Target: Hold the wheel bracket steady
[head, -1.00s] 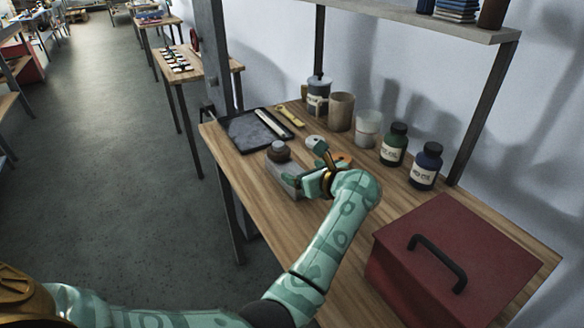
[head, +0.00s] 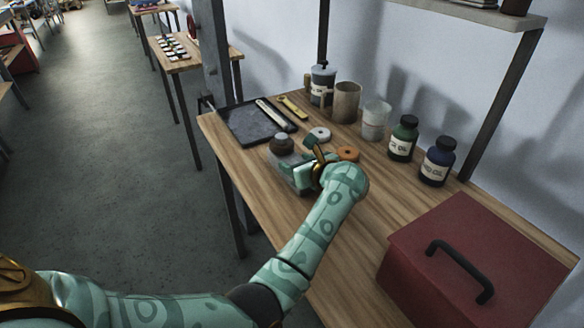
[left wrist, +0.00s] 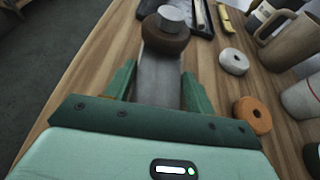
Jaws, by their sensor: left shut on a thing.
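The wheel bracket (head: 284,157) is a grey block with a dark brown round wheel and a grey cap at its far end. It rests on the wooden bench. In the left wrist view the bracket (left wrist: 158,80) runs away from me between the two green fingers. My left gripper (head: 304,166) is shut on the bracket's near part, one finger on each side; it also shows in the left wrist view (left wrist: 158,85). The near end of the bracket is hidden by the gripper. My right gripper is not in view.
A white ring (head: 319,134) and an orange ring (head: 347,153) lie right of the bracket. A black tray (head: 243,131) lies behind it. Mugs, a beaker (head: 375,121), green (head: 403,140) and blue bottles (head: 437,163) line the wall. A red box (head: 470,265) fills the near right.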

